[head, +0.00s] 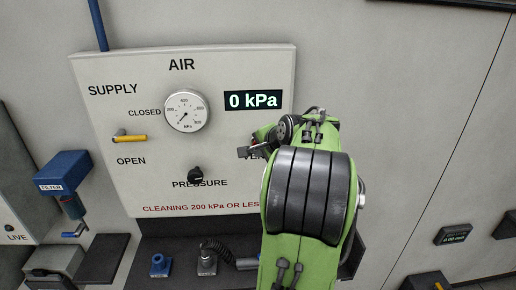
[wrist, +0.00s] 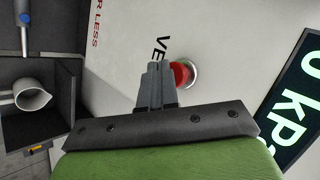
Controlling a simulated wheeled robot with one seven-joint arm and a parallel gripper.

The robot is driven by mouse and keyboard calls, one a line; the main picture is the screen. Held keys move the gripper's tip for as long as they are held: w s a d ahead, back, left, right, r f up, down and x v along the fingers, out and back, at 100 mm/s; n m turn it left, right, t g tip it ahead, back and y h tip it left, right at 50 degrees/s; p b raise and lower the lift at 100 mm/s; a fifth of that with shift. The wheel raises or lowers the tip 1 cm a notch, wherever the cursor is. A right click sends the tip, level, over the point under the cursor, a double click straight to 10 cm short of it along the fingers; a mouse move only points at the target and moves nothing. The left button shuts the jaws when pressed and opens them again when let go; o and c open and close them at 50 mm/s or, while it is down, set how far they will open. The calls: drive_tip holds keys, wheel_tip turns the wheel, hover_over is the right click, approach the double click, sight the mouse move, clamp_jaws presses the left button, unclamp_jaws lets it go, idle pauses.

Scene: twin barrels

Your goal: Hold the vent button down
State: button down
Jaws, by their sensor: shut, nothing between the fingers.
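The vent button is a red round button (wrist: 185,73) in a silver ring on the pale air panel (head: 120,80). It shows in the wrist view just right of my fingertips, beside the partly covered letters "VE". My gripper (wrist: 157,68) is shut and empty. Its fingers overlap the button's left edge in this view; I cannot tell whether they touch it. In the head view my gripper (head: 249,152) is in front of the panel's right part, and the button is hidden behind my arm.
The pressure display (head: 253,100) reads 0 kPa. A round gauge (head: 186,111), a yellow supply lever (head: 131,138) and a black pressure knob (head: 195,175) are on the panel. A blue filter (head: 63,175) stands left. A white cup (wrist: 32,97) sits in a dark bin.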

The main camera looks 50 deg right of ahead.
drive_tip(key=shift+s+a, duration=0.2)
drive_tip(key=shift+a, duration=0.05)
drive_tip(key=shift+s+a+b, duration=0.9)
drive_tip(key=shift+s+a, duration=0.75)
drive_tip(key=shift+a, duration=0.2)
